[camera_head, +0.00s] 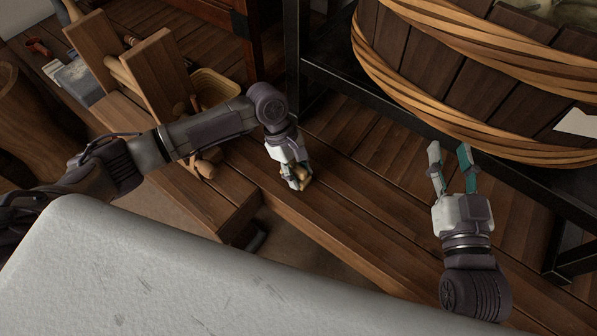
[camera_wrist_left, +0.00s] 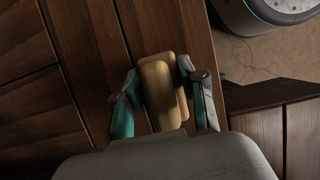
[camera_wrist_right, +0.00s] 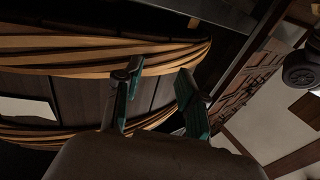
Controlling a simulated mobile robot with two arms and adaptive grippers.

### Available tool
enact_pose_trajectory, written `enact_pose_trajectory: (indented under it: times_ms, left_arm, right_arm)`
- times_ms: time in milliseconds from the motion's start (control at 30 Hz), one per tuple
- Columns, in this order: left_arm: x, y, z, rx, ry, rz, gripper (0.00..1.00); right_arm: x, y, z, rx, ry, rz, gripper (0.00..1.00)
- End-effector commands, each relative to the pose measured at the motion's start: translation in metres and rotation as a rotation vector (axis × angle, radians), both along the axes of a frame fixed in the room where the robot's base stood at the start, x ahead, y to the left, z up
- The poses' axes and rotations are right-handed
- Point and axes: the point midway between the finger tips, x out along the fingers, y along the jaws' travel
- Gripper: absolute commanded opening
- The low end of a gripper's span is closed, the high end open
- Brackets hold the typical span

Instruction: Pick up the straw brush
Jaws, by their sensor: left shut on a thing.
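A straw-coloured thing, which looks like the straw brush (camera_wrist_left: 158,88), lies between the fingers of my left gripper (camera_wrist_left: 157,92) in the left wrist view. It has a rounded block shape, and its lower end is hidden behind my wrist. In the head view a small tan part of the brush (camera_head: 304,183) shows at the fingertips of my left gripper (camera_head: 297,180), over the wooden bench. My left gripper is shut on it. I cannot tell whether the brush touches the boards. My right gripper (camera_head: 451,160) is open and empty, in front of the barrel; it also shows in the right wrist view (camera_wrist_right: 158,82).
A large wooden barrel with woven hoops (camera_head: 440,75) stands in a black metal frame (camera_head: 400,128) at the right. Upright wooden boards (camera_head: 155,80), a yellow basket (camera_head: 215,88) and a grey box (camera_head: 75,80) are at the left. A pale surface (camera_head: 200,270) fills the front.

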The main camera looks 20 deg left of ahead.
Motion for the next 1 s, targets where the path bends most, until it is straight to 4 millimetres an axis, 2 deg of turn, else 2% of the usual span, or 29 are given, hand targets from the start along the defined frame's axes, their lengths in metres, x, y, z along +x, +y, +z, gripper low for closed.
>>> enact_pose_trajectory:
  times_ms: [167,367,567,700,867,1000]
  left_arm:
    - [0.000,0.000,0.014,0.000,0.000,0.000,0.06]
    - [0.000,0.000,0.038,-0.001,-0.001,-0.001,0.06]
    - [-0.017,-0.023,0.058,-0.003,0.000,-0.004,0.06]
    - [-0.031,-0.040,0.070,-0.003,0.000,-0.004,0.06]
    - [-0.043,-0.056,0.081,-0.004,-0.001,-0.002,0.06]
    - [-0.058,-0.075,0.096,-0.004,0.001,-0.003,0.06]
  right_arm:
    - [-0.003,-0.005,-0.023,-0.038,0.144,-0.010,0.40]
    - [-0.020,-0.017,-0.069,-0.107,0.426,-0.028,0.40]
    - [-0.061,-0.035,-0.116,-0.185,0.763,-0.050,0.40]
    - [-0.099,-0.048,-0.140,-0.233,0.989,-0.065,0.40]
    - [-0.140,-0.062,-0.154,-0.276,1.202,-0.079,0.40]
    - [-0.161,-0.067,-0.151,-0.295,1.301,-0.085,0.40]
